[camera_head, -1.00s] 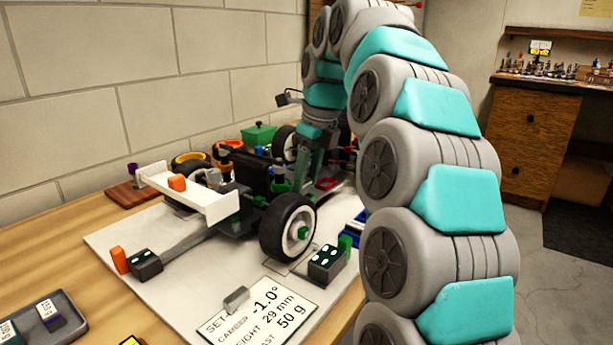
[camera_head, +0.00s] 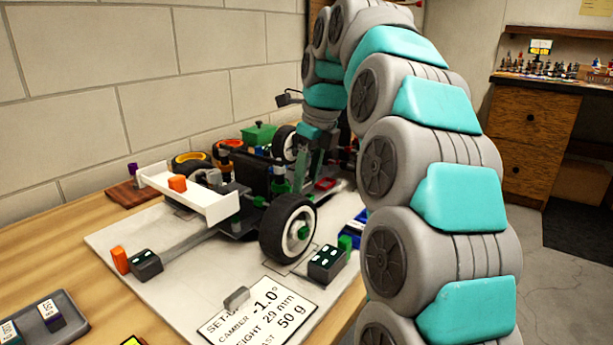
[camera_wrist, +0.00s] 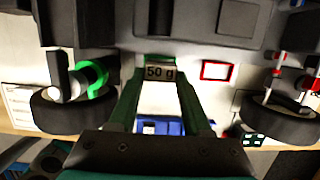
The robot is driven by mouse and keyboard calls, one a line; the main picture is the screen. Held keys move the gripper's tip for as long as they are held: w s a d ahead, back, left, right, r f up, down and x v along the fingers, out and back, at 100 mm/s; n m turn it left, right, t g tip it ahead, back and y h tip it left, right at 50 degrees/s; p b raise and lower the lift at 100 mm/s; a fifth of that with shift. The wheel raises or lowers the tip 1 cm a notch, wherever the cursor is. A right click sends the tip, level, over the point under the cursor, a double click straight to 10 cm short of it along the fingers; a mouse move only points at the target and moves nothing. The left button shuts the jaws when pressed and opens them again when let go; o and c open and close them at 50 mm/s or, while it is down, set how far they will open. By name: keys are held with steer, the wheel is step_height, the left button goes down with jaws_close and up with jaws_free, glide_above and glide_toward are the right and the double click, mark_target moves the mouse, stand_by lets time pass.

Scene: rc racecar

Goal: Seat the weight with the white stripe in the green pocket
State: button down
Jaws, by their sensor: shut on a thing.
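My gripper (camera_wrist: 160,72) is shut on a dark weight (camera_wrist: 159,73) marked 50 g, seen between the two green fingers in the wrist view. I cannot make out a white stripe on it. In the head view my gripper (camera_head: 303,168) reaches down over the middle of the racecar (camera_head: 240,195), where the weight is hidden. A red-framed pocket (camera_wrist: 215,71) shows to the right of the fingers in the wrist view, and also in the head view (camera_head: 325,184).
The car's wheels (camera_head: 288,228) and white rear wing (camera_head: 190,195) stand close around. A setup card (camera_head: 262,312) lies on the white board. A tray (camera_head: 70,325) with weights is at lower left. A blue thing (camera_wrist: 165,127) shows between the fingers.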

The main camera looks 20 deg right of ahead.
steer(key=shift+b+x, duration=0.55)
steer(key=shift+x, duration=0.45)
steer(key=shift+c, duration=1.3)
jaws_free()
steer(key=shift+s+d, duration=0.1)
steer(key=shift+d, duration=0.05)
steer(key=a+p+v, duration=0.1)
steer(key=p+v, duration=0.2)
steer(key=v, duration=0.4)
steer(key=shift+d+r, duration=0.3)
steer(key=shift+d, duration=0.2)
steer(key=shift+s, duration=0.1)
